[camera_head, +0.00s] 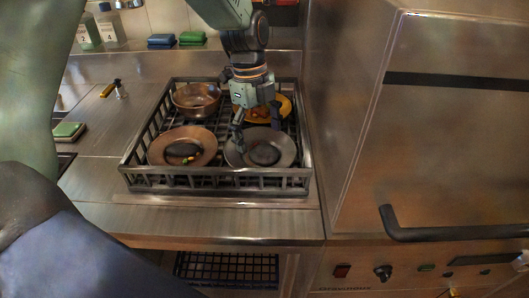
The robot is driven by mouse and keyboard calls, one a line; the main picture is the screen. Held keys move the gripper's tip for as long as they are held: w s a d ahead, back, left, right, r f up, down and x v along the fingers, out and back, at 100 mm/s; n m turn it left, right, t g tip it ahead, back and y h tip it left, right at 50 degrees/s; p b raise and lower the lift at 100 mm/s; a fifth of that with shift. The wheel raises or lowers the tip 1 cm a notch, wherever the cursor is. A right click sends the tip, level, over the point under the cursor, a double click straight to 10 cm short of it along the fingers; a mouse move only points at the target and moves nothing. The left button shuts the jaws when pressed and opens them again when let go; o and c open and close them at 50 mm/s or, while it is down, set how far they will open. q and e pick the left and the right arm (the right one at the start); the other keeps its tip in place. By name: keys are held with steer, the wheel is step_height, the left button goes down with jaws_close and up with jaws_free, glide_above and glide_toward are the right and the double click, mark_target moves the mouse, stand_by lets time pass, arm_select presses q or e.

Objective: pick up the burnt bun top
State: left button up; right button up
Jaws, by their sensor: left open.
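A dark, blackened round piece (264,154) that looks like the burnt bun top lies on a grey plate (285,158) at the front right of a black rack. My left gripper (257,130) points down just above and behind it, fingers spread and empty. Its fingers overlap the plate's far part in the picture; I cannot tell the exact height gap. Another dark piece (182,150) with small coloured bits lies on a copper plate (205,143) to the left. My right gripper is not in view.
The slatted rack (215,183) has raised walls around the plates. A copper bowl (196,99) and an orange plate (284,106) stand at its back. A tall steel unit (350,120) rises close on the right. The counter in front (200,222) is clear.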

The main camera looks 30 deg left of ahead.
mark_target(263, 148)
arm_select(q)
steer(key=f, duration=0.1)
steer(key=d+f, duration=0.1)
steer(key=f, duration=0.1)
steer(key=shift+s, duration=0.1)
steer(key=shift+f, duration=0.1)
steer(key=shift+a, duration=0.15)
steer(key=shift+c, duration=0.6)
steer(key=shift+d, duration=0.2)
steer(key=c, duration=0.4)
steer(key=shift+a, duration=0.1)
steer(key=c, duration=0.4)
